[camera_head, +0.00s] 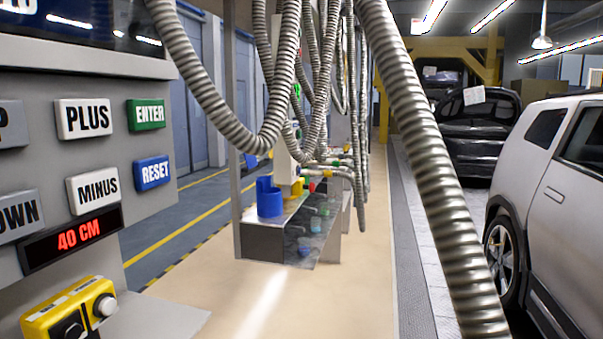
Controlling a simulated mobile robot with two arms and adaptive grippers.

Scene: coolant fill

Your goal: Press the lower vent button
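A grey control panel fills the left side. A yellow button box (72,308) sits at its foot, with a white round button (104,306) and a black one (68,329) on it. The black one is partly cut by the bottom edge. Small labels on the box are too small to read, so I cannot tell which button is a vent button. Panel keys read PLUS (83,118), MINUS (93,190), ENTER (147,114), RESET (153,173) and a partly cut DOWN (18,216). A red display (72,240) reads 40 CM. Neither gripper is in view.
Ribbed grey hoses (425,140) hang across the middle and right. A metal stand (268,238) holds a blue cup (269,198) and coloured hose ends. A silver car (555,200) stands at right, a dark car (478,130) behind. The beige floor (300,300) between is clear.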

